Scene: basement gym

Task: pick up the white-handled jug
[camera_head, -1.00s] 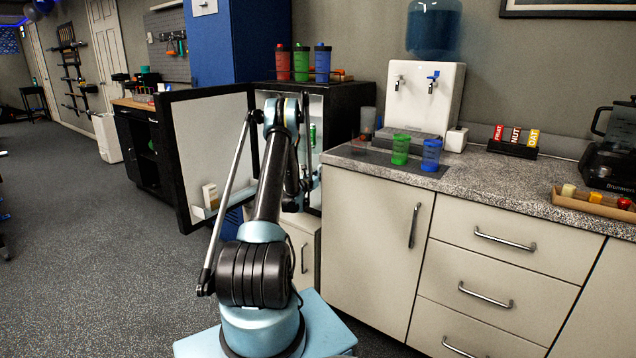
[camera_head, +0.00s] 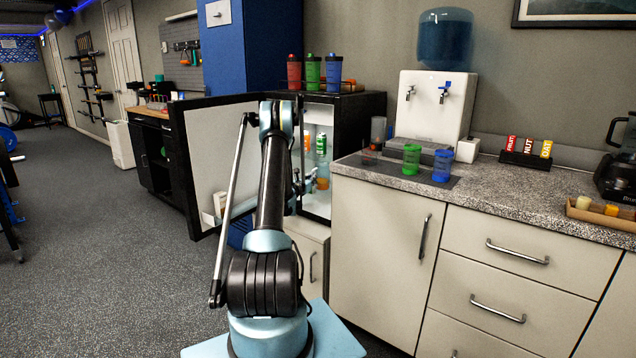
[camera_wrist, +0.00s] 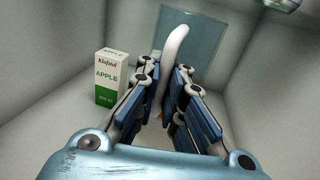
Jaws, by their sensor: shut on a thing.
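In the wrist view, the jug's curved white handle (camera_wrist: 176,42) rises between the fingers of my gripper (camera_wrist: 168,80). The blue-padded fingers are closed in on it from both sides. The jug's body cannot be made out clearly; a pale teal panel stands behind the handle. In the head view, the jug is hidden behind my arm and I cannot see the fingertips. A light-blue part of my arm reaches low across the inside of the open fridge door.
A green-and-white apple carton (camera_wrist: 112,78) stands close left of the fingers. The black fridge's open door (camera_head: 215,150) is left of my arm. Bottles (camera_head: 322,160) stand inside the fridge. The counter (camera_head: 500,190) with cups is at right. Open floor lies left.

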